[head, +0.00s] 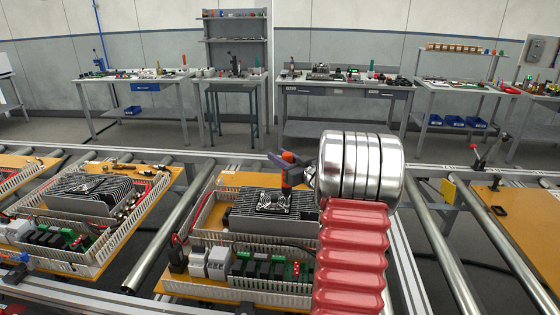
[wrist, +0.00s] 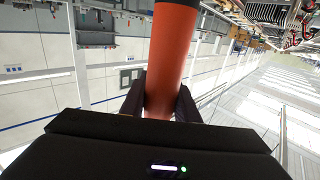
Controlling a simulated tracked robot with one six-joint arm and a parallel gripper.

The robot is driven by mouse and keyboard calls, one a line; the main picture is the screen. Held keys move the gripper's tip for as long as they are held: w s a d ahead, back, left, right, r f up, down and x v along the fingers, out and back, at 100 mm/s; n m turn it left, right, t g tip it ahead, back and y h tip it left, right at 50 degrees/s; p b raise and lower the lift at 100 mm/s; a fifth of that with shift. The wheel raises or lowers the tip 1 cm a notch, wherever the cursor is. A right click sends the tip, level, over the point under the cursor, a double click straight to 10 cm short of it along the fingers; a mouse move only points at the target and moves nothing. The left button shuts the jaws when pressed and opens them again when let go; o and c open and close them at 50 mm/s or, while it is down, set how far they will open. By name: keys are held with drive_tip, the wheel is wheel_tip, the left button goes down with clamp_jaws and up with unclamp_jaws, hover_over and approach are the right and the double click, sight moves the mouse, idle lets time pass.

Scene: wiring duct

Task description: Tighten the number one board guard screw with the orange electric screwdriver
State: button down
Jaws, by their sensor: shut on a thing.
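My gripper (wrist: 159,95) is shut on the orange electric screwdriver (wrist: 170,55), with one dark finger on each side of its body. My silver wrist and red arm cover hide the board's right side. The screwdriver's tip is not clear, so I cannot tell whether it touches anything. The number one guard screw is too small to make out.
A similar board with a finned unit (head: 90,193) lies to the left on the roller conveyor (head: 170,232). An orange-brown panel (head: 520,225) lies to the right. Workbenches (head: 345,80) with tools and blue bins stand along the back wall.

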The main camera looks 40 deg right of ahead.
drive_tip(key=shift+r, duration=2.4)
drive_tip(key=shift+s, duration=0.1)
